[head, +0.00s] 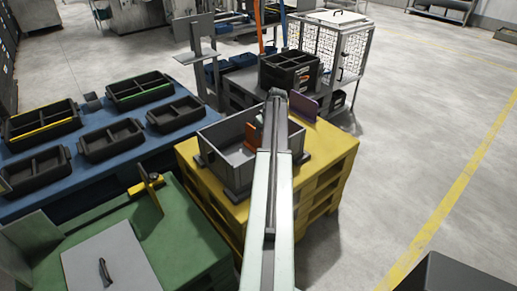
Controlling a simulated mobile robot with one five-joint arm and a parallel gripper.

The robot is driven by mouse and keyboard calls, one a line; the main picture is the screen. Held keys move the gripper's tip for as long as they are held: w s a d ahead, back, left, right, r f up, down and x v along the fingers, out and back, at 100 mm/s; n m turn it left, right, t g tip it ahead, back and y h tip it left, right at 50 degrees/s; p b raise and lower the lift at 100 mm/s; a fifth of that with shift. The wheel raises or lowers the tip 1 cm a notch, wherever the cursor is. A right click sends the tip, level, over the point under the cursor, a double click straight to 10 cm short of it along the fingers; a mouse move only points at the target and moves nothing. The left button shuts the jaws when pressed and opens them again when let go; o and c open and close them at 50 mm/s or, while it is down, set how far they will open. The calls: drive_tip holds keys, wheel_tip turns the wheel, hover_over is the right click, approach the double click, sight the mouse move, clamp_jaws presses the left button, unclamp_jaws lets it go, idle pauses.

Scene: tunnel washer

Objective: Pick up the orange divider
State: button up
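An orange divider (251,138) stands upright in a grey open crate (228,163) on a yellow pallet stack (329,155). My arm passes in front of the crate and hides its right part and perhaps some of the divider. My gripper cannot be made out; only my arm's links show, reaching forward over the pallet. Whether it touches the divider cannot be told.
A purple panel (303,106) stands behind the crate, right of my arm. A black crate (291,71) sits beyond the pallet. A blue table (75,186) with several black trays is at left, a green bench (180,237) at front left.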

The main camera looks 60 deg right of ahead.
drive_tip(key=b+x, duration=0.5)
drive_tip(key=shift+f, duration=0.15)
drive_tip(key=shift+r, duration=0.2)
clamp_jaws()
idle(1.0)
